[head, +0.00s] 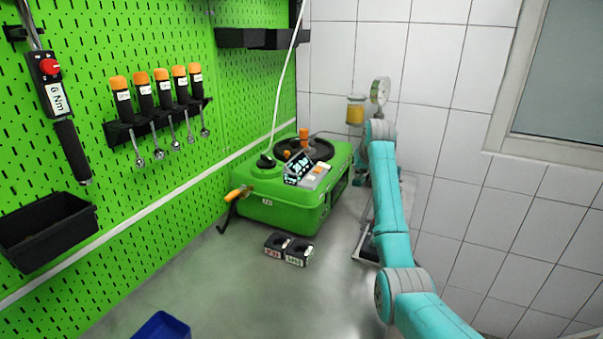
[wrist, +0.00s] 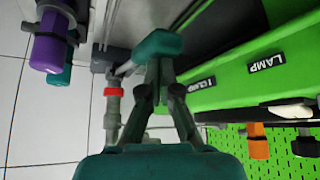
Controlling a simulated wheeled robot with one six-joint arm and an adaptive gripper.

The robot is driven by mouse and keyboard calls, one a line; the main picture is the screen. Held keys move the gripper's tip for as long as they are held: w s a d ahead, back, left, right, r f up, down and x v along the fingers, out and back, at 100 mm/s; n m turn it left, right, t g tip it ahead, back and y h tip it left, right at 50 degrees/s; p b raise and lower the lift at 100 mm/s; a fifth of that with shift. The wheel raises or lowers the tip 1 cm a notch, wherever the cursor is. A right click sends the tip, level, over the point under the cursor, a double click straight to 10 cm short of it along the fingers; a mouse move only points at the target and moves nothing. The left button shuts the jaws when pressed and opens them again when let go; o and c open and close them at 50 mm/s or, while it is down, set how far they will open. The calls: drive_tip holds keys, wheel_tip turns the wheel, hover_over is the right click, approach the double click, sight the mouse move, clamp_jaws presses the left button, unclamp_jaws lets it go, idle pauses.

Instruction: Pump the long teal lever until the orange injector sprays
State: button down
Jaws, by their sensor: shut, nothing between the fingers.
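In the wrist view my gripper (wrist: 160,68) is shut and its fingers meet in the middle of the picture. A teal block (wrist: 158,44), which looks like the grip of the long lever, lies right at the fingertips. I cannot tell whether they touch it, and nothing is between the fingers. A grey bar (wrist: 183,17) runs up and right behind the block. In the head view my arm covers much of the pump area, and the gripper and lever cannot be made out. I cannot identify the orange injector with certainty in either view.
A gauge (head: 380,90) and an amber-filled jar (head: 356,110) stand by the wall. A green machine (head: 270,208) sits left of my arm. In the wrist view a purple cylinder (wrist: 46,50) and a red-ringed pipe (wrist: 112,105) are left, and a green labelled panel (wrist: 235,75) is right.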

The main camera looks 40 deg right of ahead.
sight(360, 182)
drive_tip(key=shift+s+a+f, duration=0.1)
drive_tip(key=shift+a+f, duration=0.05)
drive_tip(key=shift+f, duration=1.1)
drive_tip(key=shift+s+a+f, duration=0.1)
drive_tip(key=shift+f, duration=1.15)
drive_tip(key=shift+w+r, duration=0.1)
drive_tip(key=shift+w+d+r, duration=0.1)
drive_tip(key=shift+d+r, duration=0.05)
drive_tip(key=shift+r, duration=0.9)
drive_tip(key=shift+d+r, duration=0.15)
drive_tip(key=shift+r, duration=0.95)
drive_tip(key=shift+w+d+r, duration=0.1)
drive_tip(key=shift+d+r, duration=0.05)
drive_tip(key=shift+r, duration=0.9)
drive_tip(key=shift+f, duration=0.15)
drive_tip(key=shift+s+a+f, duration=0.1)
drive_tip(key=shift+a+f, duration=0.1)
drive_tip(key=shift+f, duration=1.4)
drive_tip(key=shift+s+a+f, duration=0.1)
drive_tip(key=shift+a+f, duration=0.1)
drive_tip(key=shift+f, duration=1.4)
drive_tip(key=shift+r, duration=0.2)
